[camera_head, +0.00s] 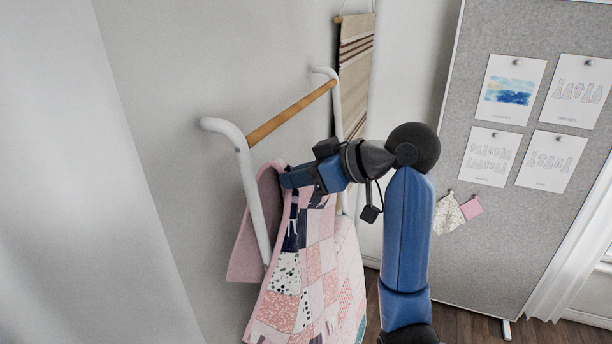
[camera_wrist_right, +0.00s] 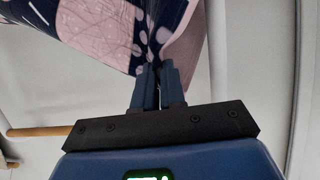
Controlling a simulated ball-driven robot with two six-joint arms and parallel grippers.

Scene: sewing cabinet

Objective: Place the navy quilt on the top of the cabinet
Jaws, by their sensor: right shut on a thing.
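A patchwork quilt (camera_head: 283,272) in pink, white and navy pieces hangs at the white rack, below its wooden top bar. Its plain pink back (camera_head: 247,245) shows on the left side. My right gripper (camera_head: 287,179) is at the quilt's upper edge, below the bar. In the right wrist view, the two fingers (camera_wrist_right: 159,74) are shut on a pinched fold of the quilt (camera_wrist_right: 122,32), whose navy and pink cloth spreads above them. The lower end of the quilt is cut off by the picture's edge. The cabinet and my left gripper are not in view.
The rack has bent white posts (camera_head: 243,170) and a wooden bar (camera_head: 290,112) close to the wall. A striped hanging (camera_head: 354,70) is behind it. A grey pinboard (camera_head: 455,270) with several sheets stands at right. Dark wooden floor (camera_head: 470,320) shows below.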

